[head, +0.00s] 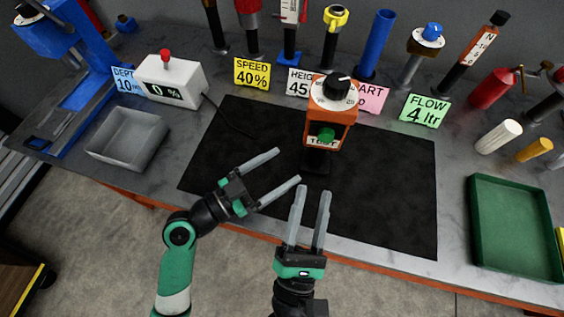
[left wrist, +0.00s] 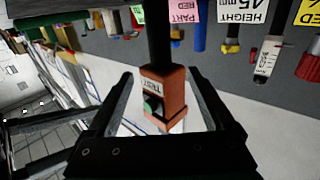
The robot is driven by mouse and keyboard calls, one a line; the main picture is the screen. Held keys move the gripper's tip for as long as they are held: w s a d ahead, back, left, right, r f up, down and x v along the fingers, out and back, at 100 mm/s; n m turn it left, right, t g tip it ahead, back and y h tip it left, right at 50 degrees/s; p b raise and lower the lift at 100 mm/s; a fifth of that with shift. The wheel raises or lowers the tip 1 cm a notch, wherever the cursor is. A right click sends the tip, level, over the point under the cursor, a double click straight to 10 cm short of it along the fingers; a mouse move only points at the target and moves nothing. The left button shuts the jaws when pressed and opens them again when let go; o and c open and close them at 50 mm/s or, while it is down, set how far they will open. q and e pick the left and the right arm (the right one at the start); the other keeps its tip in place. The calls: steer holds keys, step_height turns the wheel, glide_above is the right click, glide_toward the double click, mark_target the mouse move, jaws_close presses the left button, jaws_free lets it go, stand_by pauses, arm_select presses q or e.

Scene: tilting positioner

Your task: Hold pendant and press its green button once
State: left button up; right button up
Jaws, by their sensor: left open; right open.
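The orange pendant (head: 343,117) stands upright on a black post on the black mat (head: 400,195), with a white dial and black knob on top. Its green button (head: 326,135) is on the near face, above a label that seems to read TEST. In the left wrist view the pendant (left wrist: 173,95) appears between the open fingers, with the green button (left wrist: 152,106) visible. My left gripper (head: 288,165) is open and empty, short of the pendant at its near left. My right gripper (head: 314,190) is open and empty, in front of the pendant, pointing toward it. Neither touches it.
A white box with a red knob (head: 172,80) and a grey tray (head: 127,138) are at left. A green tray (head: 513,225) is at right. Several tools and label cards, including FLOW (head: 425,110), line the back. The mat around the pendant is clear.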

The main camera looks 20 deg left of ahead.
mark_target(320, 144)
arm_select(q)
steer(key=x, duration=1.1)
steer(key=shift+w+d+r, duration=0.1)
steer(key=shift+w+d, duration=0.1)
steer(key=shift+w, duration=0.1)
jaws_close()
arm_select(e)
jaws_close()
stand_by(1.5)
